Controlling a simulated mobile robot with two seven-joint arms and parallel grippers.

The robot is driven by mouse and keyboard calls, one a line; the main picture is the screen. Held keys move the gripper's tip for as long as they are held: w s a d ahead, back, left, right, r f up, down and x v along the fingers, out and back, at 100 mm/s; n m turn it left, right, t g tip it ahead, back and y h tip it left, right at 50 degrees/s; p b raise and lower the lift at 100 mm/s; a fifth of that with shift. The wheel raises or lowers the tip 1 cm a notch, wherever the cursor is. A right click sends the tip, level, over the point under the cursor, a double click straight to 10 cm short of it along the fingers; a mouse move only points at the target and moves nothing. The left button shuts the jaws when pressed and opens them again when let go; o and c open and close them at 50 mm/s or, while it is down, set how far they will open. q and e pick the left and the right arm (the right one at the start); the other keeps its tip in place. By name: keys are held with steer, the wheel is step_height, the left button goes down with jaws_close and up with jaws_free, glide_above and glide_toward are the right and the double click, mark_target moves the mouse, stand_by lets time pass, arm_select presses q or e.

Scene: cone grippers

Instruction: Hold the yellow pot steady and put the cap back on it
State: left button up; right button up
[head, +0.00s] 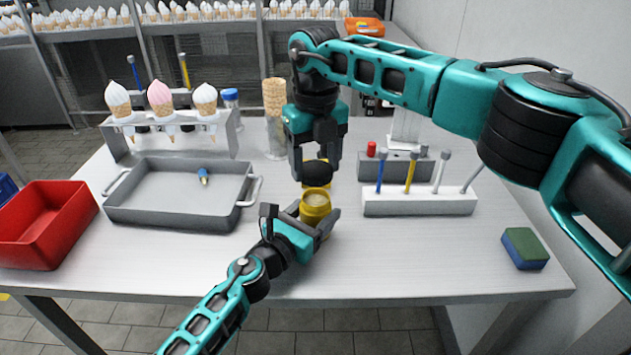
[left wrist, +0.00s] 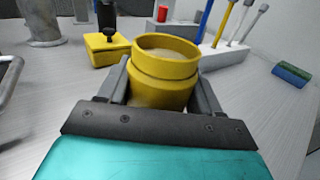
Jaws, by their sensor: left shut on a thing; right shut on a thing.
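The yellow pot (head: 314,207) is upright and open at the top, with pale contents inside. My left gripper (head: 310,222) is shut around its sides; the left wrist view shows the pot (left wrist: 165,70) between the two fingers. My right gripper (head: 316,170) points down just behind the pot. It is shut on the cap, whose dark rounded part (head: 317,174) shows between the fingers with yellow beside and below it. The cap is apart from the pot's rim in the left wrist view, where a yellow block-like piece with a dark knob (left wrist: 107,48) shows behind the pot. Its underside is hidden.
A white rack with several upright tools (head: 420,204) stands right of the pot. A grey tray (head: 180,217) and a red bin (head: 42,235) are at left. An ice-cream cone stand (head: 185,150) is behind. A sponge (head: 525,248) lies at right. The front table is clear.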

mark_target(316, 169)
steer(key=shift+f, duration=1.5)
steer(key=shift+f, duration=0.1)
steer(key=shift+f, duration=0.8)
steer(key=shift+f, duration=0.55)
